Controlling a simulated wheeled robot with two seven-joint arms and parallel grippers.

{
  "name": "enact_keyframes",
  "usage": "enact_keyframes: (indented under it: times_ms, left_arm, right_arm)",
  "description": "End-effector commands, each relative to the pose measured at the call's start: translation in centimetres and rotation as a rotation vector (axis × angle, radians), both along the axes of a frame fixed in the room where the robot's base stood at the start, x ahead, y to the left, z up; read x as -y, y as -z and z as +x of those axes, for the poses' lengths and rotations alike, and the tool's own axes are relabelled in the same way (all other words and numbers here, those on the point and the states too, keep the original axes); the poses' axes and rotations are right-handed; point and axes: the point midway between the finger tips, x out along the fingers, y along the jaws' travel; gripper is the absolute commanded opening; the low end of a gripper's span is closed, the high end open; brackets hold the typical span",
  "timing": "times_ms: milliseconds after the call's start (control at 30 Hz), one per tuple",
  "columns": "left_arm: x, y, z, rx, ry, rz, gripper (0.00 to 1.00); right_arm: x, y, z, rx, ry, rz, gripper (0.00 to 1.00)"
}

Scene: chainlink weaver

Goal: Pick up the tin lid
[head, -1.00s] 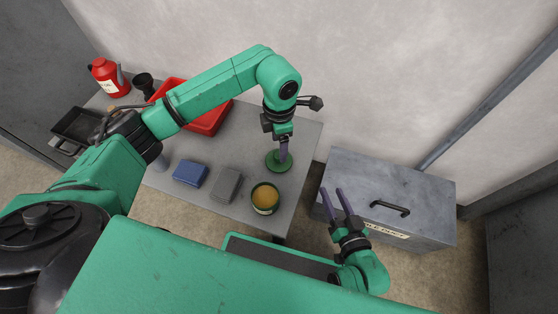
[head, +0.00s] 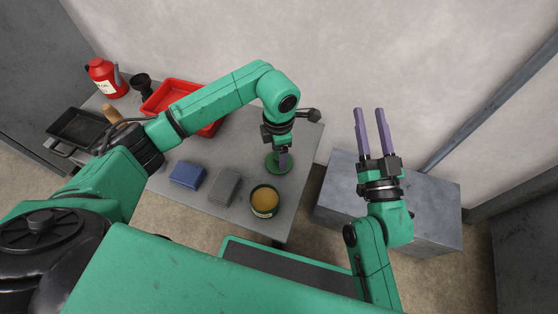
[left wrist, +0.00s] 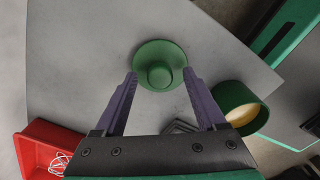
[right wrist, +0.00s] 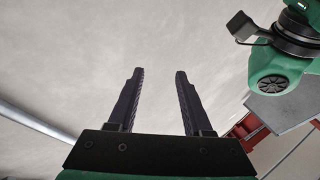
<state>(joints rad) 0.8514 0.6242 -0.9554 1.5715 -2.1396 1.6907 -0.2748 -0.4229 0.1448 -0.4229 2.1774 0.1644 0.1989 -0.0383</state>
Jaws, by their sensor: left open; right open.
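The tin lid (head: 278,166) is a round green disc with a knob, lying flat on the grey table near its right end. It also shows in the left wrist view (left wrist: 160,65), with its knob between and a little beyond my fingertips. My left gripper (head: 283,164) is open and points down over the lid; it also shows in the left wrist view (left wrist: 160,76). I cannot tell whether its fingers touch the lid. The green tin (head: 264,201) stands open beside it with yellowish contents. My right gripper (head: 369,110) is open and empty, raised over the metal chest; the right wrist view shows its fingers (right wrist: 156,72).
A blue block (head: 188,174) and a grey block (head: 225,186) lie left of the tin. A red tray (head: 180,95), a red can (head: 105,77), a dark cup (head: 143,85) and a black pan (head: 78,127) stand further left. A grey metal chest (head: 430,210) stands right of the table.

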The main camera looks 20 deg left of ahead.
Motion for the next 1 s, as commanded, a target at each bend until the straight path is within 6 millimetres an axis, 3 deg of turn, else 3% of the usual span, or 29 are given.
enact_keyframes:
  times_ms: [100,300,800,867,1000]
  left_arm:
    - [0.0,0.0,0.0,0.000,0.000,0.000,0.73]
    - [0.0,0.0,0.0,0.000,0.000,0.000,0.00]
    - [0.0,-0.6,0.0,0.001,0.000,0.001,0.00]
    - [0.0,-0.9,0.0,0.001,0.000,0.001,0.00]
    - [0.0,-1.9,0.0,-0.001,0.000,0.001,0.00]
  right_arm:
    - [0.0,0.0,0.0,-0.001,0.000,0.000,0.50]
    - [0.0,0.1,0.0,-0.002,-0.001,0.000,0.50]
    - [-0.2,0.7,0.0,-0.032,-0.006,-0.002,0.50]
    - [-0.2,1.5,-0.1,-0.058,-0.008,-0.004,0.50]
    - [-0.7,7.5,-1.9,-0.223,-0.033,-0.040,0.50]
